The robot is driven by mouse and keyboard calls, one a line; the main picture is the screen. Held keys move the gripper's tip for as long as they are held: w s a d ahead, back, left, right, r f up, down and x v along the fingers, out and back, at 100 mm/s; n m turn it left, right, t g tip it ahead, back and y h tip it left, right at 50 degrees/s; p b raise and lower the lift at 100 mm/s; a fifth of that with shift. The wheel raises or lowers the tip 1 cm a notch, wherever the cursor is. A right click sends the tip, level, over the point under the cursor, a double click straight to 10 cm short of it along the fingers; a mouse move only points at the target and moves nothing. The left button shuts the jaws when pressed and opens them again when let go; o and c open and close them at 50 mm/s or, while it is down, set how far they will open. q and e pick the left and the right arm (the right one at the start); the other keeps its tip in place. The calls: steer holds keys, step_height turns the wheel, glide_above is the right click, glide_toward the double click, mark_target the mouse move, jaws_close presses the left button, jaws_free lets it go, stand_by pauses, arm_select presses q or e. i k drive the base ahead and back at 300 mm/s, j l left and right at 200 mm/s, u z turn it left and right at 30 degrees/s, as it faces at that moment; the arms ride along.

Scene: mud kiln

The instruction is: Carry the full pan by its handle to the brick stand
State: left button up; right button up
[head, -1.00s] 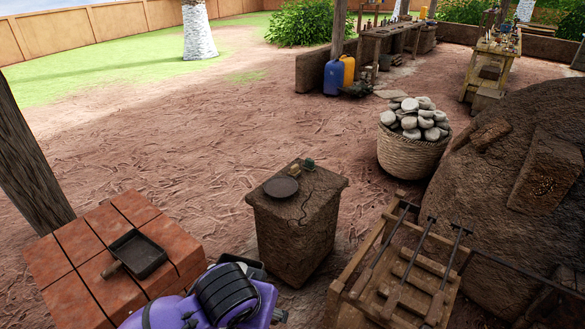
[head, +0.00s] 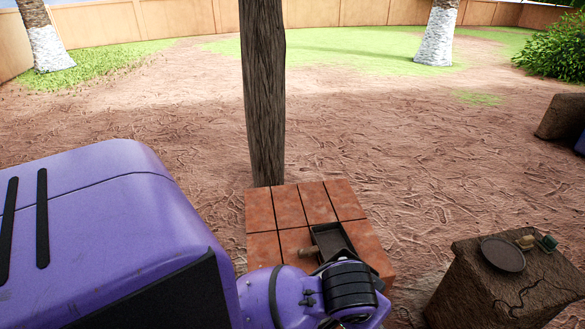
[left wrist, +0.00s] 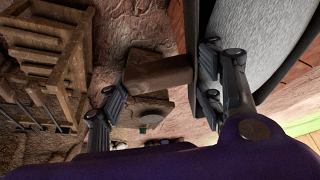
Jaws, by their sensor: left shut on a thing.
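The dark rectangular pan (head: 337,238) shows over the tiled top of the brick stand (head: 290,205) in the head view; I cannot tell whether it touches the bricks. Its brown handle (head: 313,251) points left. In the left wrist view, my left gripper (left wrist: 160,95) is shut on the handle (left wrist: 155,73), with a finger at each side. The pan's dark edge and a speckled grey surface (left wrist: 250,40) fill the upper right there. In the head view my purple arm hides the gripper's fingers. My right gripper is out of view.
A cracked clay pedestal (head: 515,290) stands to the right, with a dark round plate (head: 502,254) and small items on top. A wooden post (head: 264,95) rises behind the brick stand. A wooden rack (left wrist: 45,60) shows in the left wrist view. Open dirt lies beyond.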

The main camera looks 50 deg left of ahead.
mark_target(283, 221)
steer(key=j+u, duration=0.1)
steer(key=j, duration=0.25)
steer(key=i+j, duration=0.15)
steer(key=j, duration=0.2)
steer(key=i+j+u, duration=0.15)
steer(key=j, duration=0.6)
steer(key=i+u, duration=0.05)
